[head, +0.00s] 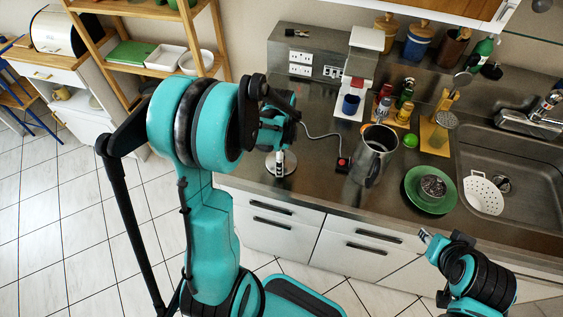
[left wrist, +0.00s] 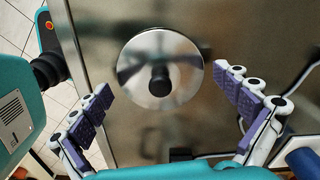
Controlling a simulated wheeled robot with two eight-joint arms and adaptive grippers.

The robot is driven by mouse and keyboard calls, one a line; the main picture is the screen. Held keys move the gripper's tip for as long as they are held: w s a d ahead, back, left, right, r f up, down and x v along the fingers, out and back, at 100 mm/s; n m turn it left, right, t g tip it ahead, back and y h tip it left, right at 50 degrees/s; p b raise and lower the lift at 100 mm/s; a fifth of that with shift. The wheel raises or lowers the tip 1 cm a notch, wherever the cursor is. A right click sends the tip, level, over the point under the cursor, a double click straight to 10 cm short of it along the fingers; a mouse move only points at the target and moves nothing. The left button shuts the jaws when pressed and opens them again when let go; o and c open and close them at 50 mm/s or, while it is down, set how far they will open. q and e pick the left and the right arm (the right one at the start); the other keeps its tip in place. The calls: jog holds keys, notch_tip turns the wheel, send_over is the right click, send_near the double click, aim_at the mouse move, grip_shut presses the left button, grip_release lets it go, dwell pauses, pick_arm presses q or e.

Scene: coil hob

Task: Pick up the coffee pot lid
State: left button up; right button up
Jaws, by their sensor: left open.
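The coffee pot lid (left wrist: 183,62), a round shiny metal disc with a black knob, lies on the steel counter; in the head view the lid (head: 289,167) is near the front edge, partly covered by my left gripper (head: 280,160). In the left wrist view my left gripper (left wrist: 166,92) is open and empty, with its purple-padded fingers apart on either side below the lid's centre. The metal coffee pot (head: 375,150) stands open-topped on the counter to the right. My right gripper (head: 425,236) is low at the right, beyond the counter's front; its finger state is unclear.
A black box with a red button (head: 343,164) and its cord lie between lid and pot. Counter around the lid is mostly clear.

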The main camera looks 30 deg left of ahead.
pick_arm(q)
jog(key=c, duration=1.2)
jog(key=shift+s, duration=0.15)
jog(key=shift+c, duration=1.4)
jog(key=shift+r, duration=0.1)
